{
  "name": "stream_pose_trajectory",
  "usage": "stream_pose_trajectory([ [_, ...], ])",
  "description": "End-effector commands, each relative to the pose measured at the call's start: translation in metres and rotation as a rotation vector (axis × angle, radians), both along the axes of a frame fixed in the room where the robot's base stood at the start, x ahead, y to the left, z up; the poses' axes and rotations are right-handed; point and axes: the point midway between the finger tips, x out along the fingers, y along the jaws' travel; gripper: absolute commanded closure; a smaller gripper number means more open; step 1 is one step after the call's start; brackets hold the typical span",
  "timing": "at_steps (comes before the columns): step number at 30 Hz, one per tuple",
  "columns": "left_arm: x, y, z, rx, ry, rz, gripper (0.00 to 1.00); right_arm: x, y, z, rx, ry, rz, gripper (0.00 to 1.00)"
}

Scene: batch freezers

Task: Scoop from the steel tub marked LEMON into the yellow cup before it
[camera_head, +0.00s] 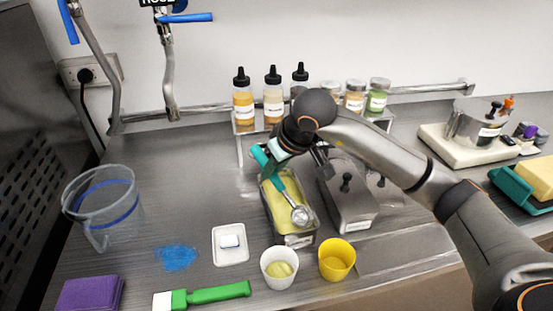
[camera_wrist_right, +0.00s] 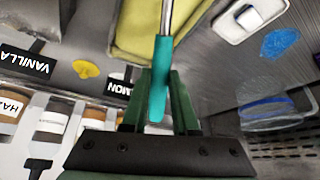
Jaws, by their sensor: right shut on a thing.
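My right gripper (camera_head: 278,152) is shut on the teal handle of a scoop (camera_head: 299,215); the handle also shows between the fingers in the wrist view (camera_wrist_right: 160,85). The scoop's steel bowl is over the near part of an open steel tub (camera_head: 300,241) with pale yellow content. A label (camera_wrist_right: 118,88) ending in "MON" shows beside this tub in the wrist view. The yellow cup (camera_head: 337,262) stands upright in front, a little right of the tub; I see no content in it. Whether the bowl touches the content or holds any is unclear. My left gripper is out of view.
A white cup (camera_head: 279,272) with yellow content stands close before the tub. A lidded steel tub (camera_head: 350,205) is to the right. A white dish (camera_head: 230,254), green-handled brush (camera_head: 218,293) and clear pitcher (camera_head: 103,215) are left. Bottles (camera_head: 273,100) stand behind.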

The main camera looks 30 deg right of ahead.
Motion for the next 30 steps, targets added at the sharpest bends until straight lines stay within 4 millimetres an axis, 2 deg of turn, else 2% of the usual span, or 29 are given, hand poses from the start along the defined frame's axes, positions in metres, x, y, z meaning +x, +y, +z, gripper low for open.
stream_pose_trajectory([
  [18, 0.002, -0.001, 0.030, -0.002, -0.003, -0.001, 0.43, 0.014, 0.003, 0.045, 0.001, -0.003, 0.000, 1.00],
  [30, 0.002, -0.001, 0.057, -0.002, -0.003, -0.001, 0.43, 0.027, 0.006, 0.045, -0.024, 0.124, -0.001, 1.00],
])
